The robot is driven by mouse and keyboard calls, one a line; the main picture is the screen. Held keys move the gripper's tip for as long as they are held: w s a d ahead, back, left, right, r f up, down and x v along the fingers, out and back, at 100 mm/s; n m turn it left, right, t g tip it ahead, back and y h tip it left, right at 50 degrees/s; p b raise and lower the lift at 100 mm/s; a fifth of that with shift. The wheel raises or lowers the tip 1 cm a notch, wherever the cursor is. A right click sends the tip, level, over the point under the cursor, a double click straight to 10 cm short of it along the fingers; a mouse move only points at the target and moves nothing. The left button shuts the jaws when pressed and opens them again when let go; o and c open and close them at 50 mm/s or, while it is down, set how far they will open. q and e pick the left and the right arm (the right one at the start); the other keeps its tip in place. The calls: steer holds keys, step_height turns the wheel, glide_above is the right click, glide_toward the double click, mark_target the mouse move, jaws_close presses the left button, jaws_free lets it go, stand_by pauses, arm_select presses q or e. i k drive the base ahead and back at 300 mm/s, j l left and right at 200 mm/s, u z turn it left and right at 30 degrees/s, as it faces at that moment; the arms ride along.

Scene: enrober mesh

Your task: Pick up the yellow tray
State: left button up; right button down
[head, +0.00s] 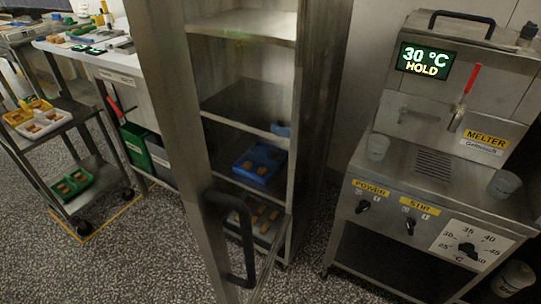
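The yellow tray (42,104) is at the far left of the head view, on the upper shelf of a steel cart (72,112). Neither of my grippers is in view.
A green tray (63,199) lies on the cart's lower shelf. A steel cabinet (243,28) with its door (172,110) open stands mid-view, holding a blue tray (262,162). The melter (455,90) stands at right. Speckled floor (150,250) is clear in front of the cart.

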mark_target(26, 109)
steer(key=u, duration=1.55)
steer(key=i+j, duration=0.15)
steer(key=j, duration=0.15)
steer(key=i+j, duration=0.2)
steer(key=j, duration=0.15)
